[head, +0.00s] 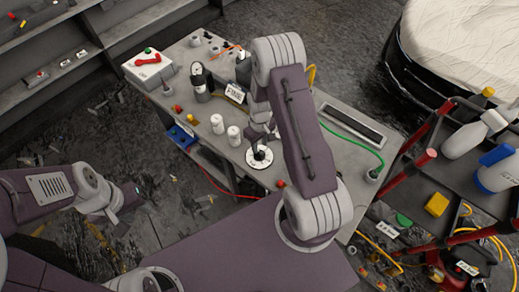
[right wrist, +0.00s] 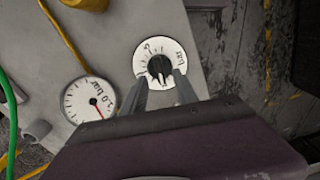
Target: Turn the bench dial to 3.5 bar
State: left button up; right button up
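The bench dial (head: 259,155) is a white round plate with a black knob near the front edge of the grey bench. In the right wrist view the dial (right wrist: 147,53) shows printed marks and the word "bar"; the knob (right wrist: 159,67) is at its centre. My right gripper (right wrist: 161,80) has its two fingers apart, one on each side of the knob's lower part. I cannot tell whether they touch it. In the head view the right arm hides part of the gripper. My left gripper (head: 128,198) is away from the bench at lower left; its fingers are unclear.
A round gauge (right wrist: 89,101) with a red needle lies left of the dial in the right wrist view. Two white cylinders (head: 225,129) stand near the dial on the bench (head: 340,160). A green hose (head: 355,147) lies to the right. A red-framed cart (head: 425,160) stands at right.

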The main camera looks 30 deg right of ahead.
aim_at(260, 153)
notch_tip(260, 153, down, 5)
jog(key=shift+s+d+p, duration=0.15)
jog(key=shift+p, duration=0.4)
jog(key=shift+f, duration=0.15)
grip_shut()
